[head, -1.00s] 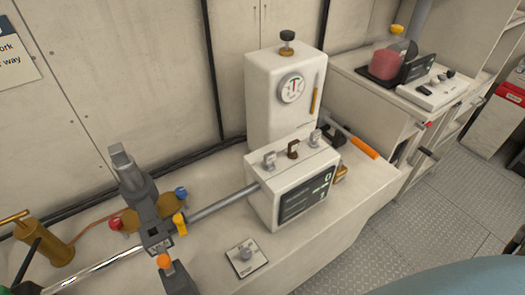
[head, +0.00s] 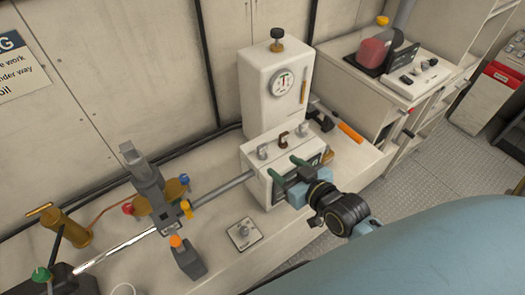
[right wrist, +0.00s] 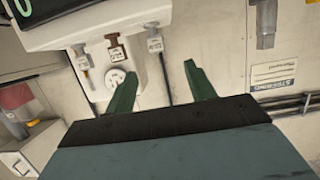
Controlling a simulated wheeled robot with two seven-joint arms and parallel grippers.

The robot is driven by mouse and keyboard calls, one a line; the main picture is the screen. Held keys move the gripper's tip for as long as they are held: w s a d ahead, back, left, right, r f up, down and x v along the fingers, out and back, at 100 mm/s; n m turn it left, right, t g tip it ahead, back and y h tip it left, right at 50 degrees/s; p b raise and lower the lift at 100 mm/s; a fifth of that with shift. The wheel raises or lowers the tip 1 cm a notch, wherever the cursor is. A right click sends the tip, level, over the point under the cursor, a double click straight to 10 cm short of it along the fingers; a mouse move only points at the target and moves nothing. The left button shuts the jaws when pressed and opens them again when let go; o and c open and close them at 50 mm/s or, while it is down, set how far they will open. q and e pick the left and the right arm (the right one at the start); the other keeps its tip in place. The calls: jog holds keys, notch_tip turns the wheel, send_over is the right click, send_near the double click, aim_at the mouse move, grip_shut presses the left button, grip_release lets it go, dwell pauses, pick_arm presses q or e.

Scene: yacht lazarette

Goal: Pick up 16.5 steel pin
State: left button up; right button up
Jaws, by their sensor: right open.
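Three small fittings stand in a row on top of the white box with the dark display (head: 279,193): a grey steel one (head: 262,151), a brown one (head: 283,140) and another grey steel one (head: 302,128). They also show in the right wrist view: grey (right wrist: 80,58), brown (right wrist: 115,48), grey (right wrist: 154,42). Their small labels are unreadable, so I cannot tell which is the 16.5 pin. My right gripper (head: 285,168) is open and empty, its green fingers in front of the box and partly hiding its display. My left gripper is not in view.
A white cabinet with a gauge (head: 284,82) stands behind the box. A grey rod (head: 225,187) runs left from the box to a grey upright fitting (head: 143,165). A small square plate with a knob (head: 243,234) lies in front. An orange-handled tool (head: 350,133) lies at right.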

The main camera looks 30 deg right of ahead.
aim_at(264, 147)
jog(key=x, duration=0.6)
jog(key=shift+w+f, duration=0.1)
jog(key=shift+w, duration=0.2)
jog(key=x, duration=0.4)
jog(key=shift+w+d+r+p, duration=0.25)
jog(key=shift+w+p, duration=0.05)
jog(key=shift+w, duration=0.1)
jog(key=shift+w+f, duration=0.15)
jog(key=shift+w, duration=0.25)
jog(key=c, duration=1.1)
